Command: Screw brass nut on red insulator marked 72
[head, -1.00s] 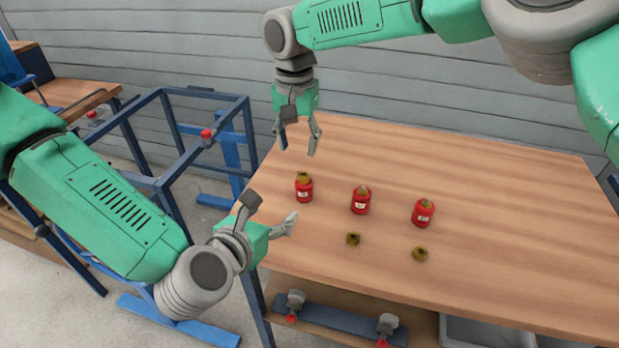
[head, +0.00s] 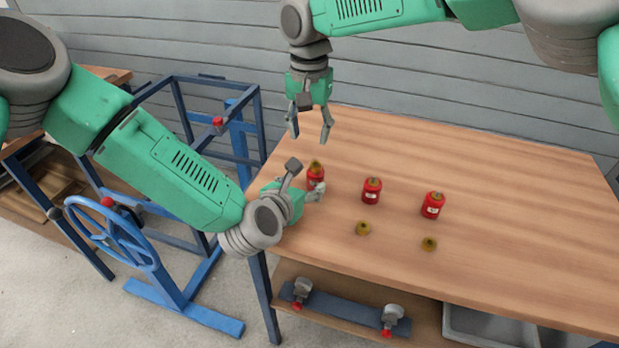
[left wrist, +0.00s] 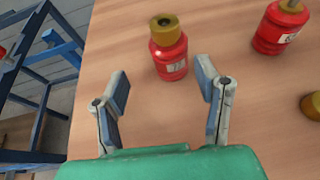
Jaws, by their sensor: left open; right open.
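Three red insulators stand upright in a row on the table: the left one (head: 316,175), the middle one (head: 371,191) and the right one (head: 433,205). Their label numbers are too small to read. The left insulator carries a brass nut (left wrist: 165,28) on top in the left wrist view. Two loose brass nuts, one left (head: 363,228) and one right (head: 429,244), lie in front of the row. My left gripper (head: 306,180) is open, with its fingers pointing at the left insulator (left wrist: 170,60), which stands just beyond the fingertips. My right gripper (head: 310,127) is open and empty, above and behind it.
The wooden table (head: 520,240) is clear to the right and at the back. A blue frame (head: 185,150) with a handwheel (head: 110,235) stands left of the table. A lower shelf (head: 345,318) and a grey bin (head: 490,330) are under the front edge.

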